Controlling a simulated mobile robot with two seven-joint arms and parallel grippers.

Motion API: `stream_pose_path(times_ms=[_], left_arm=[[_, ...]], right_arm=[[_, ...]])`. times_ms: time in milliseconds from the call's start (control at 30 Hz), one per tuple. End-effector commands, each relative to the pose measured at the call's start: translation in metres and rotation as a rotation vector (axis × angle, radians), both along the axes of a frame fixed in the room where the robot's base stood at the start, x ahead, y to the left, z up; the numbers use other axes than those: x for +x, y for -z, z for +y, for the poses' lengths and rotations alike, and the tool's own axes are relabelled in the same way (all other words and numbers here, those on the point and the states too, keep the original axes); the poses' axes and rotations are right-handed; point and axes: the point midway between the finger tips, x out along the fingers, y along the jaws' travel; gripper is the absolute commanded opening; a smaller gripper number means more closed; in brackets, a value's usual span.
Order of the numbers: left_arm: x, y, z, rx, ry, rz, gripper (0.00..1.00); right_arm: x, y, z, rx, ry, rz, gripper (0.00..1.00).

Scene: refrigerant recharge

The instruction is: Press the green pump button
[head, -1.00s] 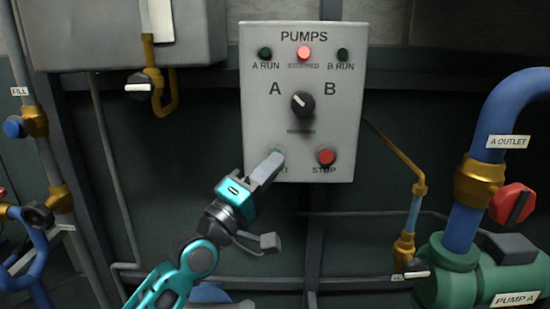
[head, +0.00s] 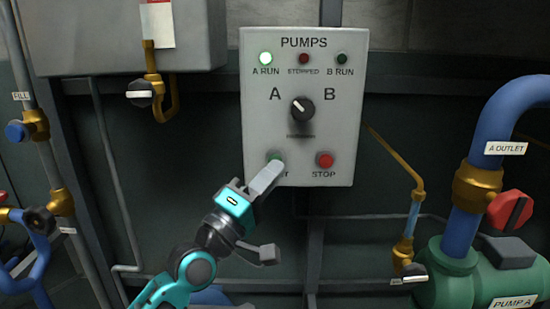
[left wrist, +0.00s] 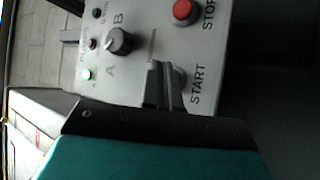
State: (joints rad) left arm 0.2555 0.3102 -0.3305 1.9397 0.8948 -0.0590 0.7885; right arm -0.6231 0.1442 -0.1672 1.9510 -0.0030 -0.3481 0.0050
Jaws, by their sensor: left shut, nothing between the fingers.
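The grey PUMPS panel (head: 345,110) faces me in the head view. Its green start button (head: 274,156) is at the lower left, mostly hidden behind my left gripper (head: 276,168). The gripper is shut and empty, with its tips at the button; I cannot tell whether they touch it. In the left wrist view the gripper (left wrist: 163,85) points at the panel just beside the START label (left wrist: 198,83). The A RUN lamp (head: 265,58) glows bright green. The STOPPED lamp (head: 304,58) is dark red and the B RUN lamp (head: 342,59) is dark. My right gripper is not in view.
The red STOP button (head: 325,160) sits just right of the start button. The black A/B selector knob (head: 302,109) is above, its mark toward A. Pump A (head: 460,285) with a blue pipe and red valve handle (head: 510,210) stands at the right.

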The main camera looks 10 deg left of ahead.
Motion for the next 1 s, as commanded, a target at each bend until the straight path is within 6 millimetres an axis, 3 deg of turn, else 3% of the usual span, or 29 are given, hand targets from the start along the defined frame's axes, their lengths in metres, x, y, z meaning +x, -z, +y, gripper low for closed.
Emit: stream_pose_path(times_ms=[367,800,1000], left_arm=[[-0.004,0.000,-0.001,0.001,0.001,0.001,0.00],[-0.045,-0.001,-0.009,0.000,0.000,0.001,0.00],[-0.050,0.000,-0.010,0.001,0.000,0.000,0.00]], right_arm=[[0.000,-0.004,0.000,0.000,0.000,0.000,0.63],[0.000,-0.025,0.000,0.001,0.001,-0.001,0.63],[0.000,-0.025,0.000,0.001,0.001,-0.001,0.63]])
